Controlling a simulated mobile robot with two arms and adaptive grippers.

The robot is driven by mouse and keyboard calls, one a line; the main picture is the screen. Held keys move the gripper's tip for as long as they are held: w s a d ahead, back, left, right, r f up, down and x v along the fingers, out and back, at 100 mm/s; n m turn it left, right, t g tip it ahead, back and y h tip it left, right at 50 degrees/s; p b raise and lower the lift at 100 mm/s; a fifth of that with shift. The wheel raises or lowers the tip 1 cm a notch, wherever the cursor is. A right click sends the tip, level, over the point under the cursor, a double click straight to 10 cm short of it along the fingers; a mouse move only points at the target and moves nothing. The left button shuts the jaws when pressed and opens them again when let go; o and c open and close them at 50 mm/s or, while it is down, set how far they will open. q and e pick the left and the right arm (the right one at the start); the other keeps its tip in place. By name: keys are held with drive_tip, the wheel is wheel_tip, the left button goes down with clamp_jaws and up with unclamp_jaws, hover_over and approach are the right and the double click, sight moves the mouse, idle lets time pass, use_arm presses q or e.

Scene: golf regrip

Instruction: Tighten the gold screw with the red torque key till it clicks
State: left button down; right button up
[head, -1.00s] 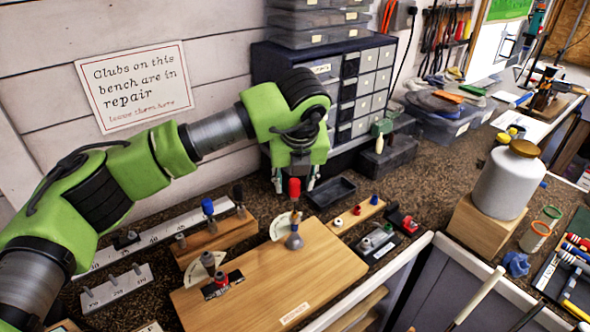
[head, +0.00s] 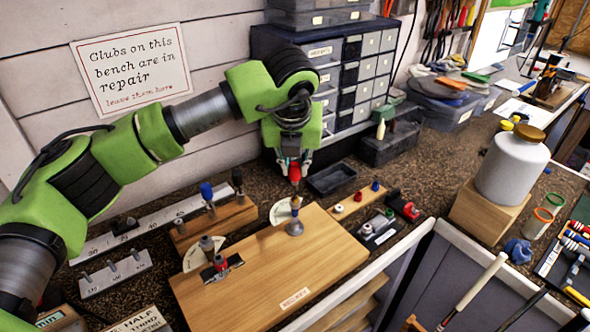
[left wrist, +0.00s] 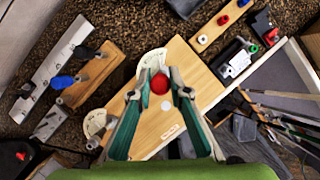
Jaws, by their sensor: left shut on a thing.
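The red torque key (head: 294,173) stands upright on the small grey club-head piece (head: 294,228) at the back of the wooden board. My left gripper (head: 293,164) points down from above and is shut on its red handle. In the left wrist view the round red top of the key (left wrist: 159,83) sits between the two teal fingers of my left gripper (left wrist: 158,92). A pale dial card (head: 280,212) is beside the key. I cannot make out the gold screw; the key's lower end covers that spot. My right gripper is out of view.
A block with blue and black-handled tools (head: 212,222) is to the left. An empty black tray (head: 331,179) and a wooden strip (head: 358,203) are to the right.

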use_arm(q)
drive_tip(key=shift+a+f+m+h+b, duration=0.15)
drive_tip(key=shift+m+h+b, duration=0.35)
drive_tip(key=shift+m, duration=1.3)
drive_tip(key=c, duration=2.4)
unclamp_jaws()
drive_tip(key=shift+m+h+b, duration=0.3)
drive_tip(key=shift+m, duration=0.1)
drive_tip(key=shift+c, duration=0.2)
clamp_jaws()
drive_tip(key=shift+r, duration=0.25)
drive_tip(key=shift+r+p, duration=0.4)
drive_tip(key=shift+r, duration=1)
